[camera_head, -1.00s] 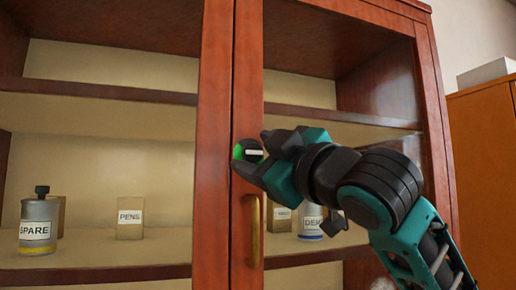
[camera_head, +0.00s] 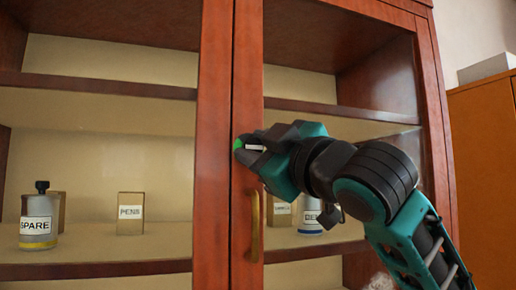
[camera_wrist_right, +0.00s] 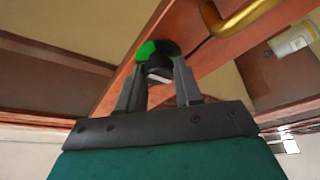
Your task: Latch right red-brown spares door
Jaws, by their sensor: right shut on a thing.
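The right red-brown spares door (camera_head: 248,85) has a glass pane and stands flush beside the left door's frame, looking closed. Its latch knob (camera_head: 238,145) is a dark round knob with a green patch and a white bar, set on the door's left stile. The white bar lies about level in the head view. My right gripper (camera_head: 255,149) is shut on the knob, with a finger on either side. The right wrist view also shows the knob (camera_wrist_right: 147,51) between the fingertips (camera_wrist_right: 160,72); the fingers hide part of it. My left gripper is not in view.
A brass handle (camera_head: 255,226) stands out from the door just below the knob. Behind the glass are a SPARE bottle (camera_head: 38,218), a PENS box (camera_head: 130,212) and other labelled items. An orange-brown cabinet (camera_head: 485,170) stands at the right.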

